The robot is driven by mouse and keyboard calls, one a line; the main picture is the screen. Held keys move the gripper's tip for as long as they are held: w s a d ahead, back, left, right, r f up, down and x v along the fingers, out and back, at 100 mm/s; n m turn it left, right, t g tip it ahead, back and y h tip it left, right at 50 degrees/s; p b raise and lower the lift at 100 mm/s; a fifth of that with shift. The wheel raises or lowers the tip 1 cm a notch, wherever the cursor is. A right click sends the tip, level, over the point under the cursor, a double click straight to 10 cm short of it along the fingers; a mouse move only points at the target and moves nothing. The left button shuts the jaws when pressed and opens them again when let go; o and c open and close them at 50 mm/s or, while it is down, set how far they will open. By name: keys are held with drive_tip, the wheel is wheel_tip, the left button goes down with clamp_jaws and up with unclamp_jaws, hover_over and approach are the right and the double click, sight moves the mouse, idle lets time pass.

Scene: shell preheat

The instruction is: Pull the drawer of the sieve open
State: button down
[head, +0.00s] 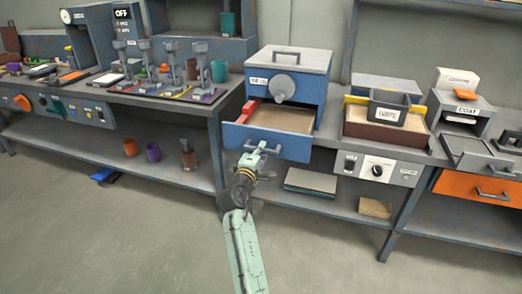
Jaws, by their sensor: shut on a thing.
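The sieve (291,80) is a blue and grey box with a round grey knob on its front, standing on the grey bench. Its blue drawer (292,147) is out toward me, and sand-coloured material shows inside it. A red piece shows at the drawer's left inner side. My gripper (263,149) is at the drawer's front, shut on the grey drawer handle (272,148). My green arm reaches up to it from below. The fingertips are small in the head view, and they partly cover the handle.
To the right stand a brown box (384,132) of sand with a dark labelled bin (389,108) on it, and a grey COAT unit (462,110). An orange drawer (478,187) is below. Several clamp-like tools stand left. The floor in front is clear.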

drive_tip(key=shift+s+a, duration=0.1)
drive_tip(key=c, duration=1.6)
unclamp_jaws()
drive_tip(key=shift+c, duration=0.2)
drive_tip(key=v, duration=1.2)
